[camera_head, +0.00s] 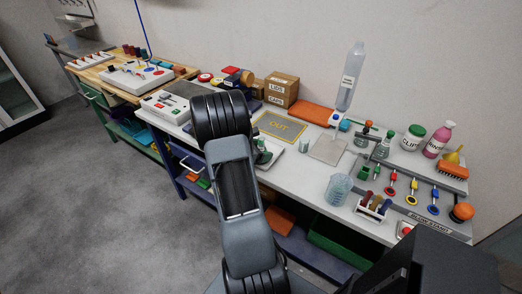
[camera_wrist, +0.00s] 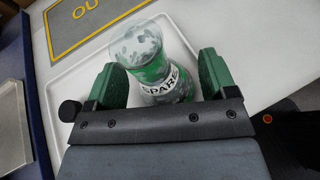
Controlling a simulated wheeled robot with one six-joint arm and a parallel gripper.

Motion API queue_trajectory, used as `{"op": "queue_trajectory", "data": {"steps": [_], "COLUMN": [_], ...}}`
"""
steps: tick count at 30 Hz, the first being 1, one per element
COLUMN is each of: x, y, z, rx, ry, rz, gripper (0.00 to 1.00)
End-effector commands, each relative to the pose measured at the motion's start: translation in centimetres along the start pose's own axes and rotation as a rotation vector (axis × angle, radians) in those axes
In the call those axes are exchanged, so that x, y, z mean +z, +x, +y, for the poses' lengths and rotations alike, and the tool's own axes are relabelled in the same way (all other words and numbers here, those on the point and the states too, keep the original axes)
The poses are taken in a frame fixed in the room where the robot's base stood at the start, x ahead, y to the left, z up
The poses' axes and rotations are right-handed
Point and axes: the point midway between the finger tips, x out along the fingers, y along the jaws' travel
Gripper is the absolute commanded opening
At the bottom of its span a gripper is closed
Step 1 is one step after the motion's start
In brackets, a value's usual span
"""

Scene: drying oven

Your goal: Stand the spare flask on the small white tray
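The spare flask (camera_wrist: 165,77) is clear with green in it and a white label reading SPARE. In the wrist view it lies between the two green fingers of my gripper (camera_wrist: 165,78), very close to both. I cannot tell whether the fingers press on it. Its lower end in the picture is hidden by the gripper body. The white tray (camera_wrist: 65,95) is under and around the flask in that view. I cannot tell whether the flask touches it. In the head view my arm covers most of the gripper, and the tray's edge (camera_head: 275,160) shows beside it.
A grey mat with a yellow border reading OUT (camera_head: 280,127) lies behind the tray. A clear beaker (camera_head: 338,189), a small rack (camera_head: 372,207) and a tool stand (camera_head: 405,190) are to the right. Boxes (camera_head: 281,90) stand at the back wall.

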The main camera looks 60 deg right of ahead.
Motion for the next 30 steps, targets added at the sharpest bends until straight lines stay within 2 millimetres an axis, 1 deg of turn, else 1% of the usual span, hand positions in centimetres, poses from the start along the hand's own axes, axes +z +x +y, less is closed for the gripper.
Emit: {"op": "queue_trajectory", "data": {"steps": [8,10,11,14,21,24,30], "x": [0.1,0.5,0.3,0.3,0.2,0.2,0.3], "y": [-0.1,-0.2,-0.5,-1.9,-6.7,-8.4,-11.0], "z": [0.0,0.0,0.1,0.2,0.1,0.1,0.1], "rx": [0.000,0.000,0.002,0.005,0.005,0.004,0.003], "ry": [0.000,0.000,0.000,0.001,0.000,0.000,0.000], "rz": [0.000,0.000,0.000,-0.001,0.000,-0.001,-0.001], "gripper": [0.81,0.81,0.81,0.81,0.81,0.81,0.81]}}
